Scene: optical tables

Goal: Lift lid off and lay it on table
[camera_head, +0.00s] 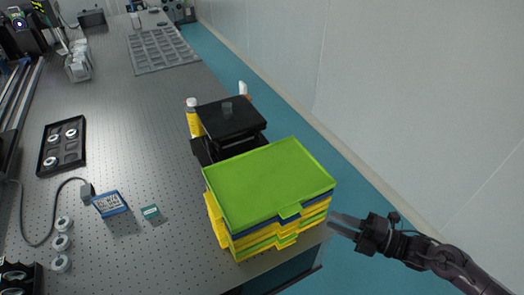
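A black box (205,153) stands near the table's right edge, behind the stacked boxes. A flat black lid (232,121) with a small grey knob (227,108) lies on top of it, slightly tilted in the picture. My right gripper (331,221) is at the lower right, beside the front right corner of the stacked boxes and apart from the lid. Its two fingers point left, look slightly apart and hold nothing. My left gripper is not in view. The perforated grey table (130,90) runs away from me.
A stack of yellow and blue boxes with a green top (268,182) stands in front of the black box. A yellow bottle (194,118) is close to its left. The table's middle is mostly clear.

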